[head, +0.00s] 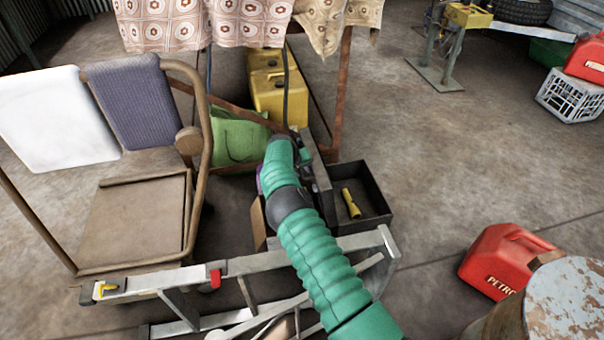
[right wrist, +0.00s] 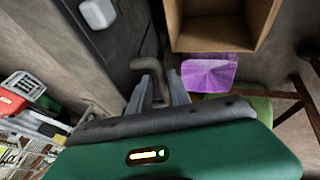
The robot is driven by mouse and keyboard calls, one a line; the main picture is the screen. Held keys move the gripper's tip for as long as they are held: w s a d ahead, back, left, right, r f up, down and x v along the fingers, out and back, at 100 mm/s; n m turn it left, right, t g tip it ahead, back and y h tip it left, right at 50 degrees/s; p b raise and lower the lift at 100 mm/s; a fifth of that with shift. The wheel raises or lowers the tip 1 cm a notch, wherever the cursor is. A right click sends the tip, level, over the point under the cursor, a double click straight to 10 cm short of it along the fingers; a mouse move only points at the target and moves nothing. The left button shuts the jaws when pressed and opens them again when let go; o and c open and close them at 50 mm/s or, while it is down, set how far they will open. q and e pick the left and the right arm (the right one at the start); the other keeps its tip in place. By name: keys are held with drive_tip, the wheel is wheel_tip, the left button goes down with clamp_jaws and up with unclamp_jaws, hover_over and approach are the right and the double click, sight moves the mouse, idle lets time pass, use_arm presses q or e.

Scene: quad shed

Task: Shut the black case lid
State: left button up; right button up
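The black case (head: 371,212) stands open on the floor in the head view, with a yellow torch (head: 350,203) lying inside. Its lid (head: 318,178) stands up on the case's left side. In the right wrist view a dark panel, which looks like the lid (right wrist: 112,45), fills the upper left. My right gripper (head: 300,152) is at the far end of the lid, partly hidden by its own wrist. In the right wrist view its fingers (right wrist: 160,78) are apart, with a dark curved handle (right wrist: 147,66) between them. I cannot see contact. My left gripper is out of view.
A silver ladder (head: 250,263) lies in front of the case. A table with a patterned cloth (head: 215,22) stands behind, with a green bag (head: 235,137) below. A folding chair (head: 140,215) is left. A red petrol can (head: 505,262) is right. A cardboard box (right wrist: 185,35) is near the gripper.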

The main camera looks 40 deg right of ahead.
drive_tip(key=shift+a+r, duration=0.4)
drive_tip(key=shift+a, duration=0.05)
drive_tip(key=shift+c, duration=1)
clamp_jaws()
drive_tip(key=shift+s+d+f, duration=0.1)
drive_tip(key=shift+d+f, duration=0.1)
drive_tip(key=shift+d, duration=0.05)
drive_tip(key=shift+s+a+f, duration=0.1)
drive_tip(key=shift+f, duration=0.05)
